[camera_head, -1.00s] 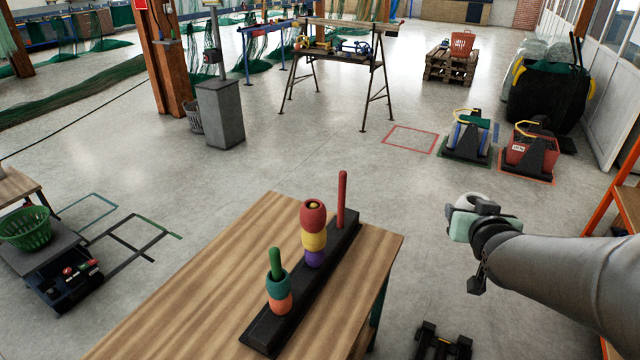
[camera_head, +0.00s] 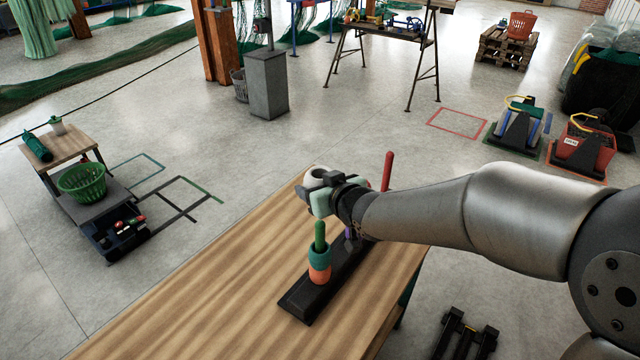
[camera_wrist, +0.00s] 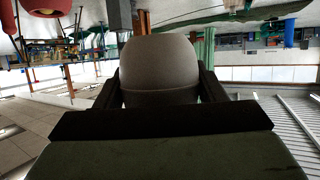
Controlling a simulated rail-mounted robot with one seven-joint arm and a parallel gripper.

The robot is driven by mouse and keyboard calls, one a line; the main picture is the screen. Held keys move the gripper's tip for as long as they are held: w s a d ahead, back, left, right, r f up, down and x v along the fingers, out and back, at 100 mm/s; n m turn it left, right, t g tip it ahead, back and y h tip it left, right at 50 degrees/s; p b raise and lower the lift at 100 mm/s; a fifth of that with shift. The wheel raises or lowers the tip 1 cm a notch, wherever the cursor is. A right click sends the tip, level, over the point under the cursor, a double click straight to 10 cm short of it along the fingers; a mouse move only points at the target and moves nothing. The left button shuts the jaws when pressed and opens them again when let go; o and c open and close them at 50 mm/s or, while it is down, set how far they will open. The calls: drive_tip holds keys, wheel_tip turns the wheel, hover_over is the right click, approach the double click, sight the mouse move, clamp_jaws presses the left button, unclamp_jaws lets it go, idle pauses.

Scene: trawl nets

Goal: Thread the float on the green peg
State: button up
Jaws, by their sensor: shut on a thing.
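My gripper (camera_head: 322,190) is shut on a pale float (camera_head: 317,173), which shows as a rounded grey body between the fingers in the wrist view (camera_wrist: 160,68). The gripper is over the black peg rack (camera_head: 308,297), and in the head view it appears just above the green peg (camera_head: 320,232). The green peg's top is bare; a teal float (camera_head: 319,258) and an orange float (camera_head: 320,274) sit lower on it. The held float is not around the peg. My arm hides most of the middle peg's stack; a bit of purple float (camera_head: 350,238) shows.
The red peg (camera_head: 388,168) stands bare at the rack's far end, behind my wrist. The wooden table (camera_head: 220,270) is clear left of the rack. A cart with a green basket (camera_head: 82,182) stands on the floor at left.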

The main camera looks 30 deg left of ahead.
drive_tip(key=b, duration=0.4)
hover_over(322, 224)
drive_tip(key=a, duration=0.1)
drive_tip(key=shift+w+f, duration=0.2)
drive_tip(key=shift+f, duration=2.5)
wheel_tip(322, 224, down, 6)
drive_tip(key=b, duration=0.5)
drive_tip(key=shift+r+b, duration=0.15)
drive_tip(key=shift+b, duration=0.2)
drive_tip(key=o, duration=1.1)
drive_tip(key=shift+d+r, duration=0.1)
